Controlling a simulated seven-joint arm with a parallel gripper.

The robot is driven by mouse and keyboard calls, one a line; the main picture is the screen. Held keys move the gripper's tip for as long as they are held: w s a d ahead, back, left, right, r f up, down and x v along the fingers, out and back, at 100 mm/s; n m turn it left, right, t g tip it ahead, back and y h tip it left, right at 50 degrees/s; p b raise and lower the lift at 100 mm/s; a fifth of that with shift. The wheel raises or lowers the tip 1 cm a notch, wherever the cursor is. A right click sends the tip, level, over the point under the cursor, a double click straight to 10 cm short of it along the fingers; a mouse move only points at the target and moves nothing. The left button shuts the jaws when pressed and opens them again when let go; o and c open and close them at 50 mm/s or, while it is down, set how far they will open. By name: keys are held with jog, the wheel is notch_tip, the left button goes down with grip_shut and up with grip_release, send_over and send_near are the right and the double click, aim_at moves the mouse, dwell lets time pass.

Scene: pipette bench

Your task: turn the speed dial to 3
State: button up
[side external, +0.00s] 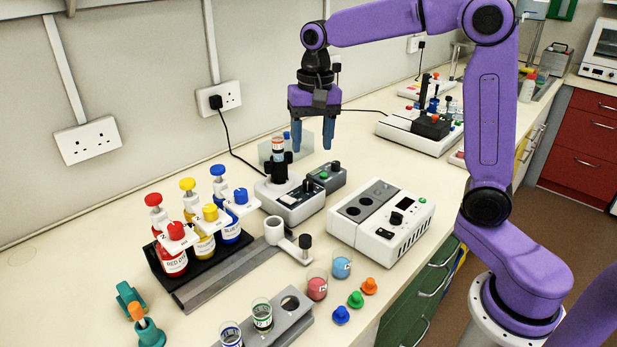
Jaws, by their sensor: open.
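My gripper (313,143) hangs from the arm with its two blue fingers pointing down, apart and empty. It is above the bench, up and right of a small mixer (289,198) that holds an orange-and-white vial (278,146) upright. The mixer has a dark front panel with a small knob (308,186). A grey box (327,177) beside it carries a green button and a black knob (336,166). A white two-well unit (382,220) has black knobs and a small display. I cannot tell which knob is the speed dial, nor read any dial marks or setting.
A black rack (166,262) holds red, yellow and blue bottles at left. Beakers, coloured stoppers (341,315) and a grey vial block (290,328) stand nearer. Another apparatus (425,128) stands behind right.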

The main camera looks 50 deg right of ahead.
aim_at(308, 181)
jog(key=w+d+r+m, duration=0.1)
jog(key=w+d+m, duration=0.5)
jog(key=w+d, duration=0.1)
jog(key=f, duration=1.7)
jog(key=shift+w+a, duration=0.1)
jog(key=shift+a, duration=0.1)
jog(key=shift+c, duration=0.3)
jog(key=c, duration=1)
